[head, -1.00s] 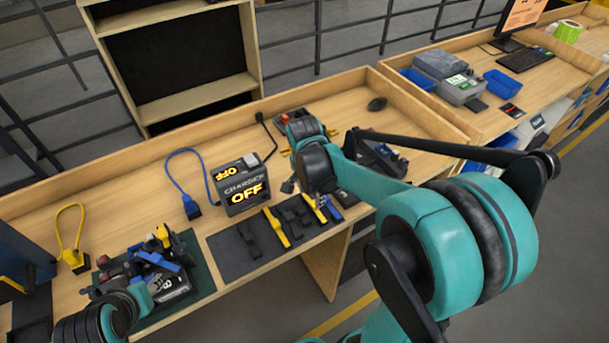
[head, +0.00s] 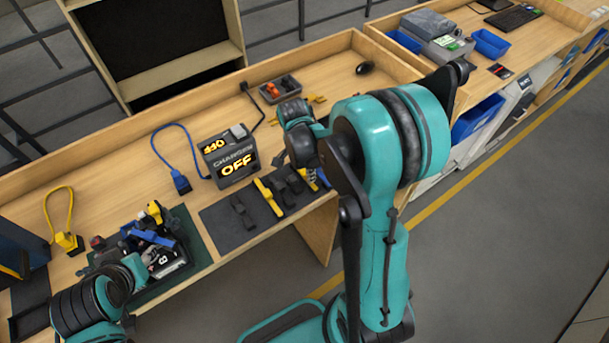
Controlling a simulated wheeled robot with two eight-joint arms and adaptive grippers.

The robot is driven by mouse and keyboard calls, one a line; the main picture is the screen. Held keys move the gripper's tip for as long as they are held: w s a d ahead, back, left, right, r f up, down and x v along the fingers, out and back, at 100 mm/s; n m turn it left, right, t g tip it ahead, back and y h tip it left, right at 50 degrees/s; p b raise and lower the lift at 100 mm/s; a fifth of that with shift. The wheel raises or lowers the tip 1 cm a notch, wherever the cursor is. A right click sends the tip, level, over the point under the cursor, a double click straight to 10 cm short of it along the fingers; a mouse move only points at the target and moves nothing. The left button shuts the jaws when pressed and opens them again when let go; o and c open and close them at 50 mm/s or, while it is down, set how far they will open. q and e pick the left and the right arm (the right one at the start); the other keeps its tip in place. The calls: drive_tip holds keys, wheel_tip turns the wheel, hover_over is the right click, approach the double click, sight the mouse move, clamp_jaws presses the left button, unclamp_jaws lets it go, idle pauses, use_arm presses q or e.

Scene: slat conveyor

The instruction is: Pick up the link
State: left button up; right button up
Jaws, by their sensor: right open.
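Several link-like pieces lie side by side on a dark mat (head: 225,217) in the middle of the bench. They include a black piece (head: 242,212) at the left, a yellow piece (head: 268,197), and black pieces (head: 290,181) to its right. I cannot tell which one the task means. My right gripper (head: 281,159) is open, above the bench just behind the mat. It is small and partly hidden by my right wrist, and I see nothing held. My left gripper (head: 146,268) is by the cluttered green mat (head: 201,252); its fingers do not show clearly.
A charger box (head: 230,157) reading OFF stands behind the mat. A blue cable (head: 181,182) and a yellow cable (head: 67,241) lie to its left. A grey tray (head: 280,89) with red parts stands at the back.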

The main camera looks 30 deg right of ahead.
drive_tip(key=c, duration=1.1)
drive_tip(key=shift+r, duration=0.1)
